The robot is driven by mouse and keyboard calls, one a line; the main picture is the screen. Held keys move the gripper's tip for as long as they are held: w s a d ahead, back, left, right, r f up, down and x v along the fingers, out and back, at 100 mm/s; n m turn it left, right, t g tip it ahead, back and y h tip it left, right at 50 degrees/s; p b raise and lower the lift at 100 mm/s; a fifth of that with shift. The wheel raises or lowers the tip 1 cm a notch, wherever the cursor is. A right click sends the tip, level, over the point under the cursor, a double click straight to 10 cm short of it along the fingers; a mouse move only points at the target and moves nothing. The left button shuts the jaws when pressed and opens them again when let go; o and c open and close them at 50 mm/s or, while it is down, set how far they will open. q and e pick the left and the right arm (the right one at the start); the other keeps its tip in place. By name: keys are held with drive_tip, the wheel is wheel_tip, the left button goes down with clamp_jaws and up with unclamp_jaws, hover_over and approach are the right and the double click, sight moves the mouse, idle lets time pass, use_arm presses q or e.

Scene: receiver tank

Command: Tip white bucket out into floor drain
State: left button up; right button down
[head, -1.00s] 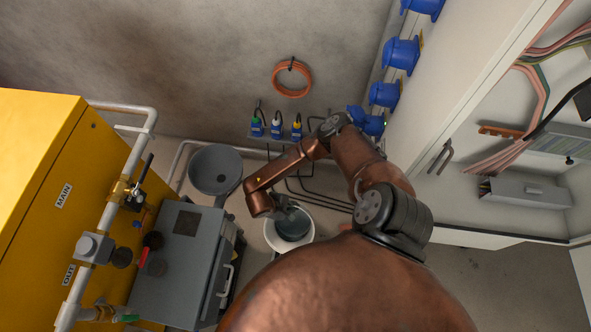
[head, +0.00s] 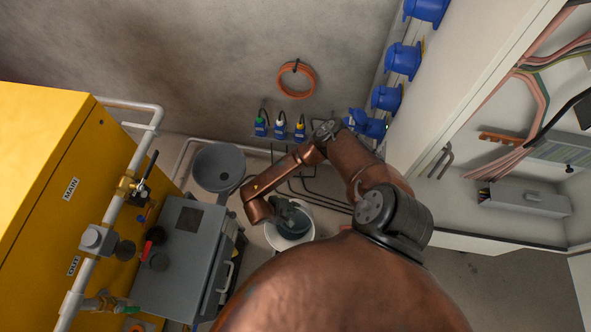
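The white bucket (head: 271,242) stands low near the middle of the head view, with dark grey-blue content or shadow inside. My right gripper (head: 289,214) is over the bucket, at or just inside its far rim. Its fingers are small and dark against the bucket's inside, so I cannot tell whether they are open, shut or touching the rim. A grey round basin (head: 219,166) like a funnel is to the left of the bucket. No floor drain can be made out for sure. My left gripper is not in view.
A yellow cabinet (head: 38,170) and a grey box (head: 180,255) with pipes and valves are on the left. An open white electrical cabinet (head: 455,110) is on the right. Thin dark pipes run behind the bucket. An orange hose coil (head: 296,80) hangs on the wall.

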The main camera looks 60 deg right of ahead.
drive_tip(key=shift+s+a+r+t+h+p, duration=0.15)
drive_tip(key=shift+a+r+h+p, duration=0.3)
drive_tip(key=shift+r, duration=0.3)
drive_tip(key=shift+s+a+r+t+h+p, duration=0.15)
drive_tip(key=shift+a+r+h+p, duration=0.25)
drive_tip(key=shift+r, duration=0.3)
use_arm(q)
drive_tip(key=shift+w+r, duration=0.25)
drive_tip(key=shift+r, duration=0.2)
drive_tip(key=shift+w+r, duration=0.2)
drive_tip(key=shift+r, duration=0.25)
use_arm(e)
drive_tip(key=shift+w, duration=0.1)
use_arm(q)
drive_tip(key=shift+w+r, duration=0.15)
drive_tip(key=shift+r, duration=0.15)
use_arm(e)
drive_tip(key=a+r+h, duration=0.1)
drive_tip(key=s+a+r+m+h, duration=0.1)
drive_tip(key=shift+a+r+t+h, duration=0.25)
drive_tip(key=shift+a+r+t, duration=0.05)
drive_tip(key=shift+r, duration=0.05)
